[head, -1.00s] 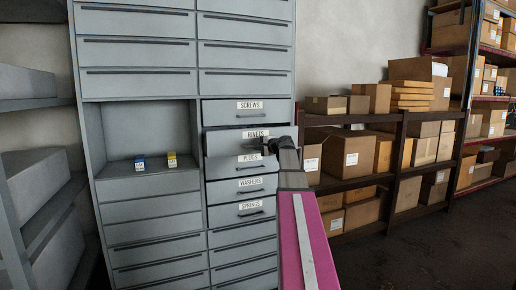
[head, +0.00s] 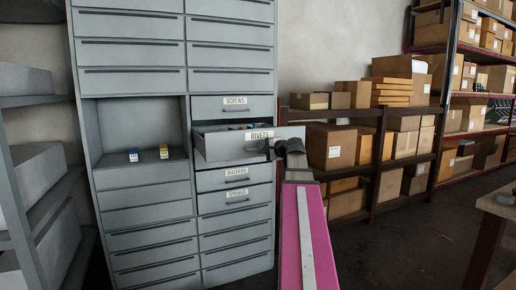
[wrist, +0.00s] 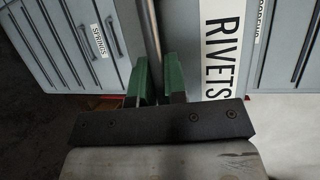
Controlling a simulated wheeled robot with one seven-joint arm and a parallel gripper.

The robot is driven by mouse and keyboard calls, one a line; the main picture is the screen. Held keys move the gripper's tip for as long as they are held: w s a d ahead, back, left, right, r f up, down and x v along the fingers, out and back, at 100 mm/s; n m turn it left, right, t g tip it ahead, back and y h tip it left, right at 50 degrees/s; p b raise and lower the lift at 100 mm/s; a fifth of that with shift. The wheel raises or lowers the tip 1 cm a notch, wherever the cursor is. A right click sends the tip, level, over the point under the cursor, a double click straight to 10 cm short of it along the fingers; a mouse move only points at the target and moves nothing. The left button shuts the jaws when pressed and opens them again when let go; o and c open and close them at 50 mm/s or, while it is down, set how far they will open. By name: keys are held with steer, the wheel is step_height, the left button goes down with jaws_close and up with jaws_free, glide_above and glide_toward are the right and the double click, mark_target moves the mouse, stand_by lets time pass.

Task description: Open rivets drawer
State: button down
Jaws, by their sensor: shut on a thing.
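The grey rivets drawer (head: 222,151) stands well out of the cabinet, and small coloured contents show over its front edge. Its white RIVETS label also shows large in the wrist view (wrist: 222,50). My gripper (head: 270,148) is at the right part of the drawer front. In the wrist view its green fingers (wrist: 159,82) are shut on the drawer's metal bar handle (wrist: 150,30). In the head view the gripper and wrist hide the handle.
The screws drawer (head: 235,107) above and the washers (head: 235,178) and springs drawers (head: 236,199) below are shut. A blue and a yellow item (head: 163,152) stand in the open niche. Box shelves (head: 378,150) stand right; a table corner (head: 500,200) shows at the right edge.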

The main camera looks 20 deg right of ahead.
steer(key=shift+s, duration=1.4)
steer(key=c, duration=1.4)
jaws_free()
steer(key=shift+c, duration=0.2)
steer(key=v, duration=1)
steer(key=shift+s+d, duration=0.2)
steer(key=shift+s, duration=0.15)
steer(key=shift+r, duration=0.15)
